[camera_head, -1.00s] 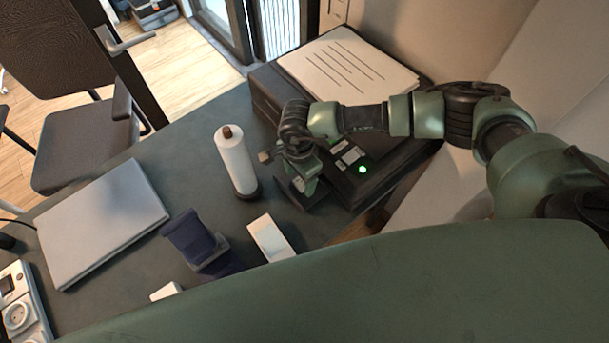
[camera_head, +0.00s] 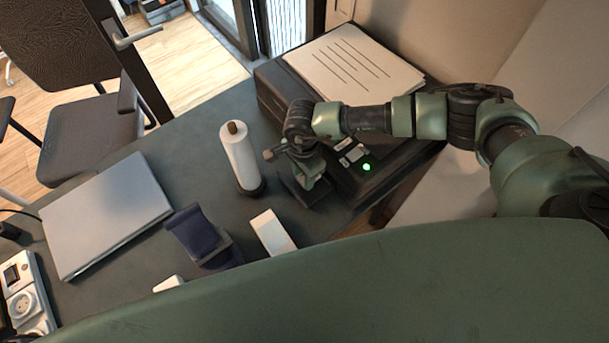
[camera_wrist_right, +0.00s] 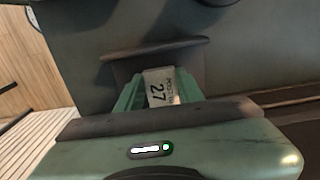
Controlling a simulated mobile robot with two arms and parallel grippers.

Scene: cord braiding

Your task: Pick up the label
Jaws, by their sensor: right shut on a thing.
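The label (camera_wrist_right: 160,87) is a small white piece printed with "27", seen in the right wrist view between the green fingers of my right gripper (camera_wrist_right: 158,92). The gripper is shut on it. In the head view my right gripper (camera_head: 307,170) is over the small front tray of the black printer (camera_head: 372,186). The label cannot be made out there. My left gripper is not in view.
A white roll on a stand (camera_head: 241,158) is just left of the right gripper. A closed laptop (camera_head: 106,214), a dark blue holder (camera_head: 199,238), a white block (camera_head: 272,233) and a power strip (camera_head: 25,295) are on the dark desk. Papers (camera_head: 352,72) lie on the printer.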

